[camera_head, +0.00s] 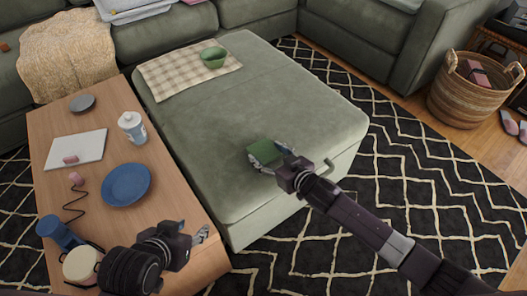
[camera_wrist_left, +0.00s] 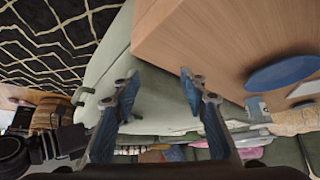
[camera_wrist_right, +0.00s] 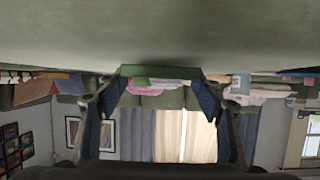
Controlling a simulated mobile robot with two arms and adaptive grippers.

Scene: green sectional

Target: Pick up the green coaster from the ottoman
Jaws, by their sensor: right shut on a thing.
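The green coaster (camera_head: 264,151) is a flat square held at the near right part of the grey-green ottoman (camera_head: 215,110). My right gripper (camera_head: 267,158) is shut on the coaster, with a finger at each side of it. In the right wrist view the coaster (camera_wrist_right: 160,71) shows edge-on between the fingertips, close to the ottoman surface (camera_wrist_right: 160,30). I cannot tell whether it touches the ottoman. My left gripper (camera_wrist_left: 158,78) is open and empty; in the head view it is near the wooden table's near right corner.
A green bowl (camera_head: 214,57) sits on a checked cloth (camera_head: 175,75) on the ottoman. A wicker basket (camera_head: 462,98) stands at right.

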